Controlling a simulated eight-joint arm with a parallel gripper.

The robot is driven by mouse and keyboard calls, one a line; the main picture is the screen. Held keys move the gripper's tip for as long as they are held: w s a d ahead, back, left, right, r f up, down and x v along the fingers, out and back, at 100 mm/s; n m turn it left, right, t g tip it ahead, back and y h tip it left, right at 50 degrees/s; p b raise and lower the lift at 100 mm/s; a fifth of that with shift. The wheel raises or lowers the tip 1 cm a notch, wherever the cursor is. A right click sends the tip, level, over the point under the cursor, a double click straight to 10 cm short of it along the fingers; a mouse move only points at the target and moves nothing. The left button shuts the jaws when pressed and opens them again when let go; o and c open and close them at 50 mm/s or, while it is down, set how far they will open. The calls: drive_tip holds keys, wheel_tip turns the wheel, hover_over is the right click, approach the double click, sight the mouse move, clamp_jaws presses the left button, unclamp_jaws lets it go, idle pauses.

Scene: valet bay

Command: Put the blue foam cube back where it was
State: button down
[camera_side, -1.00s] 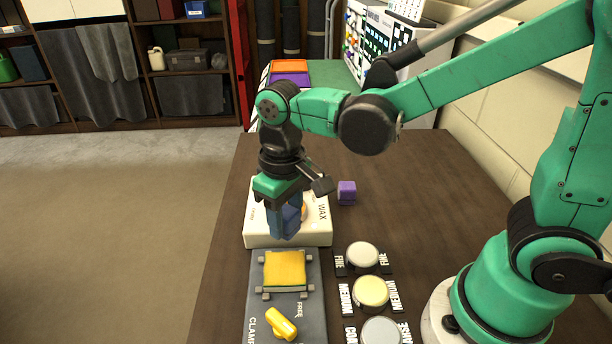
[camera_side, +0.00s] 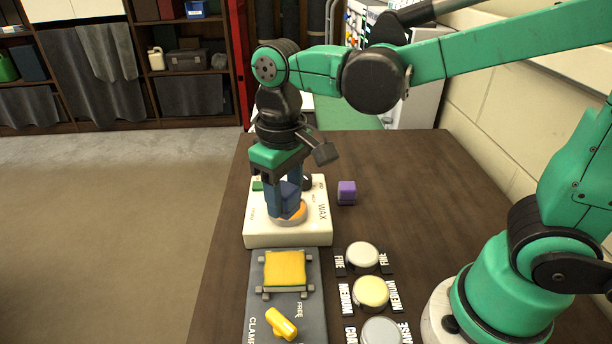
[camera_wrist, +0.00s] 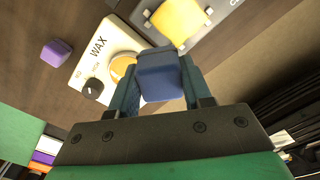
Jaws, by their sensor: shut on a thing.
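My gripper (camera_side: 283,201) is shut on the blue foam cube (camera_wrist: 160,75) and points down over the white WAX box (camera_side: 258,236). In the side view the cube (camera_side: 290,194) sits between the blue fingers, just above or at the orange round pad (camera_side: 294,215) on the box. I cannot tell whether it touches the pad. In the wrist view the cube hides part of the orange pad (camera_wrist: 124,68).
A purple cube (camera_side: 346,192) stands on the table right of the WAX box. Nearer are a grey clamp plate (camera_side: 262,312) with a yellow pad (camera_side: 285,270) and yellow handle (camera_side: 281,324), and round FINE (camera_side: 362,254) and MEDIUM (camera_side: 371,291) pads. The table beyond the purple cube is clear.

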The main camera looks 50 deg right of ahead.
drive_tip(key=d+r+m, duration=0.4)
drive_tip(key=d+m, duration=0.1)
drive_tip(key=d, duration=0.2)
wheel_tip(320, 180, up, 3)
drive_tip(key=m, duration=0.6)
hover_over(354, 225)
wheel_tip(354, 225, down, 19)
drive_tip(key=shift+f, duration=0.15)
drive_tip(key=shift+c, duration=1.9)
unclamp_jaws()
